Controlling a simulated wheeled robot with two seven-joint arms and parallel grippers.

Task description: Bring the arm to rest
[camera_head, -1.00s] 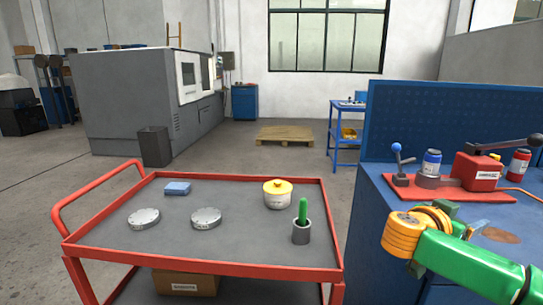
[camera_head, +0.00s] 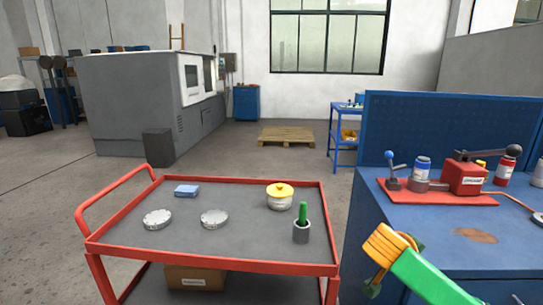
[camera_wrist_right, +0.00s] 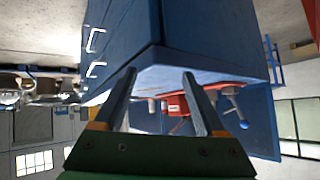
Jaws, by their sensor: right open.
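My right arm comes in from the lower right in the head view, with a green forearm and a yellow-orange wrist (camera_head: 388,246), in front of the blue workbench (camera_head: 365,215). In the right wrist view my right gripper (camera_wrist_right: 159,73) is open, with its two fingers apart and nothing between them. The blue workbench (camera_wrist_right: 205,68) appears beyond the fingertips in that view. My fingertips are not clear in the head view. My left gripper is not in view.
A red cart (camera_head: 225,262) at the centre carries two silver discs (camera_head: 157,219), (camera_head: 214,219), a blue block (camera_head: 187,190), a yellow-lidded pot (camera_head: 279,196) and a grey cup with a green-handled item (camera_head: 302,228). A red fixture (camera_head: 465,178) stands on the workbench. Open floor lies behind the cart.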

